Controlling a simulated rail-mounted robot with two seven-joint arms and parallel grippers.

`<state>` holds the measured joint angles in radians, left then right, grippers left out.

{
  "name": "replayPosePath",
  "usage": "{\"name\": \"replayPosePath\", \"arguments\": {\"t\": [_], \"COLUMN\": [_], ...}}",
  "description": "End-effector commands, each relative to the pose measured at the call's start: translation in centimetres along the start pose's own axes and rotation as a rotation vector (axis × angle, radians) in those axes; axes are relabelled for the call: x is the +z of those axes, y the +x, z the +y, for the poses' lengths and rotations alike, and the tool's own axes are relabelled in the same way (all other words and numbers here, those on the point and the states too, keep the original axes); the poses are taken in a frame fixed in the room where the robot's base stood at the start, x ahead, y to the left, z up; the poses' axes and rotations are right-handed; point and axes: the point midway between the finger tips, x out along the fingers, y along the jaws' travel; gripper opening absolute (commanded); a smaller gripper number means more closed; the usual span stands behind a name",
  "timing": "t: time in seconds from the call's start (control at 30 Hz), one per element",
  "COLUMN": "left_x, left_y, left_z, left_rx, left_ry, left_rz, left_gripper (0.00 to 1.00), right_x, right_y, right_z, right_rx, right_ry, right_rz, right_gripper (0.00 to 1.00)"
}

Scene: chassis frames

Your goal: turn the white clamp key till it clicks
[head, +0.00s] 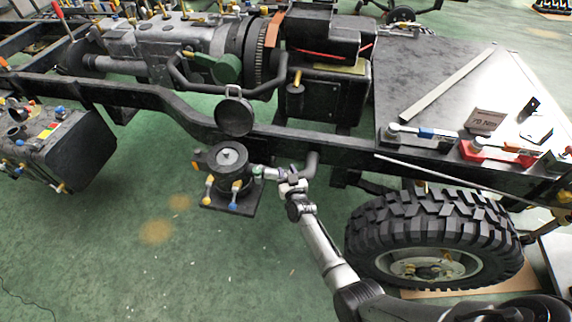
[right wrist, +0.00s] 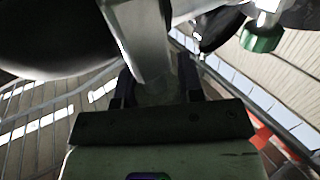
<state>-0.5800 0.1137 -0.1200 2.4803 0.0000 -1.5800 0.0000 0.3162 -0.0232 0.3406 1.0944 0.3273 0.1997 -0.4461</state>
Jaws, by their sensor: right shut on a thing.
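My right gripper (head: 284,176) is beside the black round canister (head: 229,178), just below the dark frame rail, on the canister's right side. It is shut on a pale piece that I take to be the white clamp key (head: 270,173), which is small and partly hidden there. In the right wrist view the two dark fingers of the right gripper (right wrist: 160,88) stand on either side of a pale grey-white bar (right wrist: 137,40). The bar's far end and what it joins are hard to make out. My left gripper is not in view.
A round black pan-like part (head: 234,117) stands above the canister. The dark chassis rail (head: 345,141) runs behind the gripper. A big tyre (head: 432,240) is at lower right. Green floor (head: 130,270) is free at lower left.

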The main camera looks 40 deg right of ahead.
Motion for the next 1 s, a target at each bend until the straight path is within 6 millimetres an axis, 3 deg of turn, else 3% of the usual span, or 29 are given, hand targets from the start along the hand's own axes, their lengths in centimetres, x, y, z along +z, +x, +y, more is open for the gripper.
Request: {"name": "replayPosePath", "arguments": {"t": [0.1, 0.4, 1.0], "left_x": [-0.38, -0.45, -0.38], "left_y": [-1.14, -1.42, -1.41], "left_z": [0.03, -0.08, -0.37], "left_rx": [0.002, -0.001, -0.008], "left_ry": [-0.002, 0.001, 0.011], "left_rz": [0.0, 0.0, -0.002], "left_gripper": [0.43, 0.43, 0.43], "right_x": [-0.4, -0.15, -0.18], "right_y": [0.05, 0.05, 0.0], "right_z": [-0.19, 0.3, 0.62], "right_rx": [0.097, 0.279, 0.38], "right_ry": [0.009, 0.004, -0.001], "right_rz": [0.0, 0.002, 0.005], "right_gripper": [0.11, 0.12, 0.12]}}
